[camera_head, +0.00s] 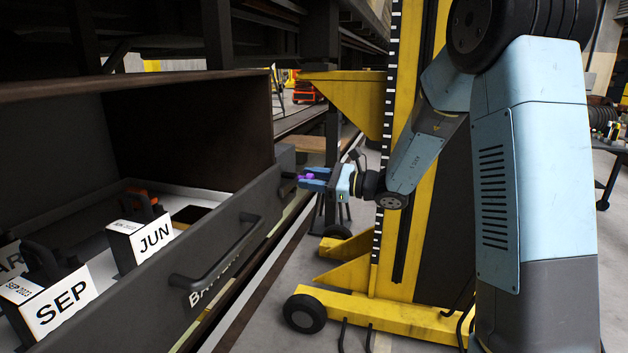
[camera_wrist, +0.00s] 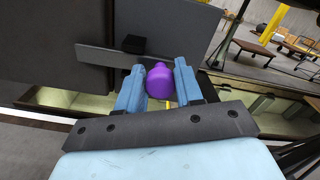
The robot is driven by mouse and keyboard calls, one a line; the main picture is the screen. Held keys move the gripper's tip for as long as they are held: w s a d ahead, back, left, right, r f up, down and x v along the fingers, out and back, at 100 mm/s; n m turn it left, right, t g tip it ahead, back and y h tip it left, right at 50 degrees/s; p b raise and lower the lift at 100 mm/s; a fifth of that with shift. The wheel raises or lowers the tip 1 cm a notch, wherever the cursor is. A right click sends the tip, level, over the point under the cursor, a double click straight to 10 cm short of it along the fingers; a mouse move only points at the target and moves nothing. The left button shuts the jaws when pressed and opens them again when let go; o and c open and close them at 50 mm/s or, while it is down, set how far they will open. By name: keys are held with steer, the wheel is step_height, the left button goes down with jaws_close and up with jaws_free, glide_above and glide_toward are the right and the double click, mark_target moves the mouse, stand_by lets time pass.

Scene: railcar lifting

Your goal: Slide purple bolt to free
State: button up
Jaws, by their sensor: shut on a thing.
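The purple bolt (camera_head: 305,177) is at the right end of the dark drawer front, beside its corner. In the wrist view the bolt's rounded purple head (camera_wrist: 159,81) shows between the two blue fingers. My gripper (camera_head: 308,179) is shut on the bolt, reaching in from the right; its fingers also show in the wrist view (camera_wrist: 158,86). The bolt's shaft and its seat are mostly hidden by the fingers and the head.
The open drawer (camera_head: 262,192) has a bar handle (camera_head: 215,265) and holds batteries labelled SEP (camera_head: 62,303) and JUN (camera_head: 150,238). A yellow lifting column (camera_head: 400,130) with wheeled legs stands behind my arm. Floor shows between drawer and column.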

steer(key=shift+s+a, duration=0.1)
jaws_close()
steer(key=shift+w+d+r, duration=0.1)
steer(key=shift+w+d, duration=0.2)
steer(key=shift+w, duration=0.45)
steer(key=shift+w+d+f, duration=0.1)
steer(key=shift+w+d, duration=0.2)
steer(key=shift+w, duration=0.5)
steer(key=shift+w+d+r, duration=0.1)
steer(key=shift+w+d, duration=0.2)
steer(key=shift+w, duration=0.45)
steer(key=o, duration=0.7)
jaws_free()
steer(key=shift+o, duration=0.2)
